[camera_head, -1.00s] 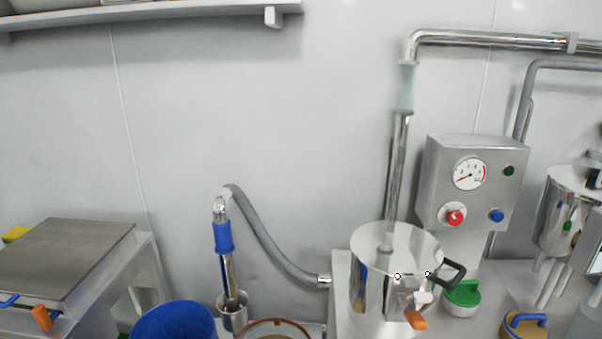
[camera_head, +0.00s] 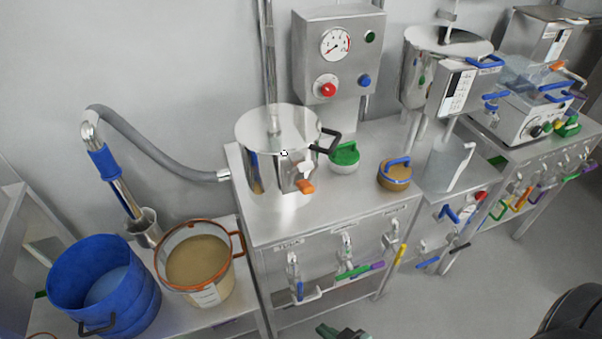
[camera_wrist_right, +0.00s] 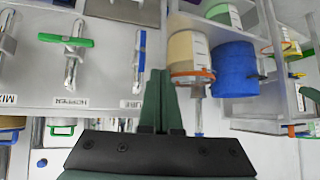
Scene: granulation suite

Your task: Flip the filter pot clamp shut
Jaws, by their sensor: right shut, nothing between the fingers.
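The steel pot (camera_head: 255,172), which I take for the filter pot, stands on the bench under a vertical pipe in the head view. It has a flat lid (camera_head: 300,122) and a black handle at its right. Its clamp (camera_head: 304,184), with a white part and an orange tab, sits low on the front right side; I cannot tell whether it is latched. My right gripper (camera_head: 338,331) shows only as green tips at the bottom edge, well below and apart from the clamp. In the right wrist view its green fingers (camera_wrist_right: 161,100) are together and empty. My left gripper is not in view.
A gauge box (camera_head: 338,60) stands behind the pot. A green-lidded jar (camera_head: 345,157) and a brown jar with a blue handle (camera_head: 396,175) stand right of it. Toggle levers line the bench front. A blue bucket (camera_head: 100,285) and an orange-rimmed tub (camera_head: 200,265) are left.

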